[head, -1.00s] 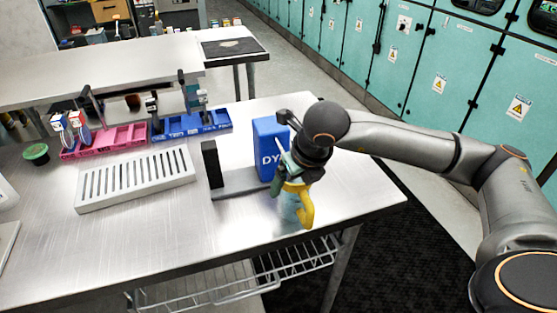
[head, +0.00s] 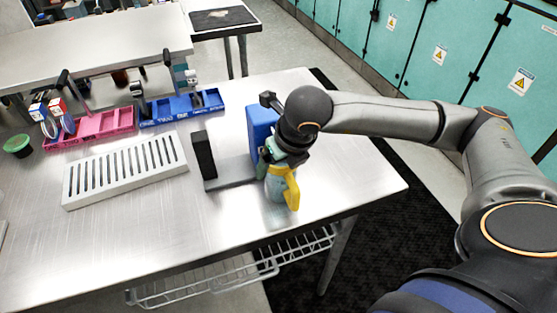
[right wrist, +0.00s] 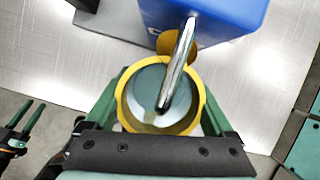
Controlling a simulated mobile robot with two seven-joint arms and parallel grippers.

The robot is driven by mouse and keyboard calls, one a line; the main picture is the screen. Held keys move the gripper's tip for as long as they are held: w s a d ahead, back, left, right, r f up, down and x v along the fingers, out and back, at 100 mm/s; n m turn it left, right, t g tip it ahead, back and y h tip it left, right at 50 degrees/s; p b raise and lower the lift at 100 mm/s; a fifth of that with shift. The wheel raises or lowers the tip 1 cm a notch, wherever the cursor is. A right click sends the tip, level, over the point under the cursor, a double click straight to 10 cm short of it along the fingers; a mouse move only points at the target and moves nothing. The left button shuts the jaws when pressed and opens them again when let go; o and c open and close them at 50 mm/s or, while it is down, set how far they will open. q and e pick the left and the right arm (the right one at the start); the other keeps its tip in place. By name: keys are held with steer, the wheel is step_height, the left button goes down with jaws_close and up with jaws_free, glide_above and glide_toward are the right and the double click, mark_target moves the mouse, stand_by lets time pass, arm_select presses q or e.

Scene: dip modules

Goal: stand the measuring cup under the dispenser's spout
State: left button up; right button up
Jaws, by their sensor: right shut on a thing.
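The measuring cup (head: 276,188) is pale and clear with a yellow handle (head: 292,188). My right gripper (head: 283,160) is shut on it at the front of the blue dispenser (head: 259,128). In the right wrist view the cup's yellow rim (right wrist: 122,105) lies between the green fingers of my right gripper (right wrist: 163,108). The chrome spout (right wrist: 178,62) reaches out from the dispenser, and its tip appears over the cup's opening. I cannot tell whether the cup's base touches the table. My left gripper (right wrist: 27,120) shows at that view's lower left, fingers apart and empty.
A white slotted rack (head: 125,170) lies left of the dispenser's grey base, which carries a black post (head: 203,155). Pink (head: 92,128) and blue (head: 180,108) trays stand behind it. A green-topped tub (head: 18,145) sits far left. The front of the metal table is clear.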

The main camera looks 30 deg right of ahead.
steer(key=shift+f, duration=0.1)
steer(key=shift+f+b, duration=0.1)
steer(key=shift+b, duration=0.2)
steer(key=o, duration=1.2)
steer(key=shift+c, duration=0.2)
steer(key=shift+r+p, duration=0.3)
steer(key=shift+p, duration=0.05)
steer(key=v, duration=1.2)
